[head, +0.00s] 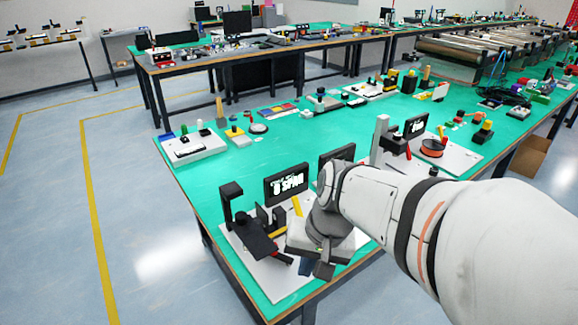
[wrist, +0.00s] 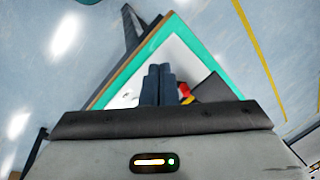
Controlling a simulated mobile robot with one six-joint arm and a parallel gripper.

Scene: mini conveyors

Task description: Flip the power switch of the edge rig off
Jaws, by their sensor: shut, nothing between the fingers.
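A rig with a white base plate (head: 262,272) sits at the near corner of the green table, and I take it to be the edge rig. It carries dark brackets and a black display (head: 286,184) with white lettering. My gripper (head: 316,270) is over the plate's right part, pointing down, and hides some of it. In the wrist view the two dark fingers (wrist: 158,84) are together and empty above the white plate. A small red and yellow part (wrist: 185,93) shows just right of the fingertips. I cannot tell whether it is the power switch, or the switch's position.
A second rig (head: 455,155) with an orange spool stands to the right, behind my arm. Small kits (head: 190,146) line the table's far side. The green top (head: 225,172) left of the rig is clear. The table's near edge is close to my gripper.

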